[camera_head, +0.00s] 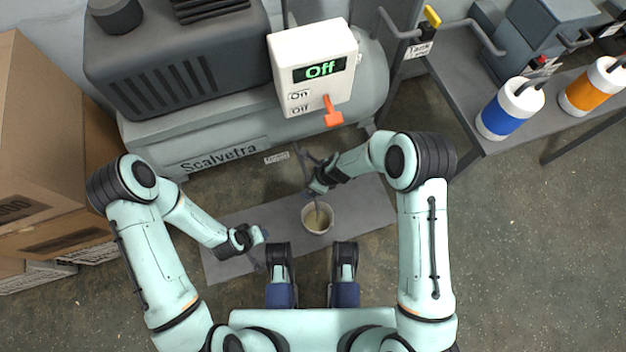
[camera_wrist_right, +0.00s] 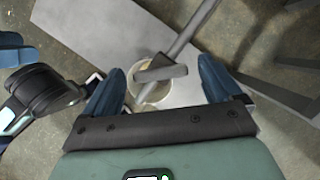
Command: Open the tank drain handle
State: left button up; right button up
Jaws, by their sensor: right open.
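The grey drain handle (camera_wrist_right: 160,73) is a short flat bar across a thin drain pipe (camera_wrist_right: 188,35) in the right wrist view. My right gripper (camera_wrist_right: 161,66) is open, with one blue finger on each side of the handle and visible gaps to both. In the head view my right gripper (camera_head: 322,181) is beside the pipe under the tank (camera_head: 240,148), and it largely hides the handle. A pale bucket (camera_head: 317,217) stands below and also shows behind the handle in the wrist view (camera_wrist_right: 152,95). My left gripper (camera_head: 254,240) hangs left of the bucket; its opening is unclear.
A white switch box (camera_head: 312,55) reading "Off" with an orange lever (camera_head: 332,112) sits on the tank. The bucket stands on a grey floor plate (camera_head: 355,213). Cardboard boxes (camera_head: 45,140) are at left, and a metal bench (camera_head: 470,100) with bottles is at right.

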jog(key=c, duration=1.1)
jog(key=shift+o, duration=0.2)
jog(key=shift+r+n+g, duration=0.1)
jog(key=shift+n+g, duration=0.2)
jog(key=shift+n, duration=0.7)
jog(key=shift+w+n+g, duration=0.15)
jog(key=shift+n+g, duration=0.35)
jog(key=shift+n, duration=0.7)
jog(key=shift+n+g+y, duration=0.3)
jog(key=shift+n+g, duration=0.1)
jog(key=shift+n, duration=0.7)
pick_arm(q)
jog(key=shift+w+a+f+b, duration=0.3)
jog(key=shift+w+f+b, duration=0.05)
jog(key=shift+w, duration=0.25)
pick_arm(e)
jog(key=shift+w+n+g, duration=0.1)
jog(key=shift+n+g, duration=0.3)
jog(key=shift+n, duration=0.7)
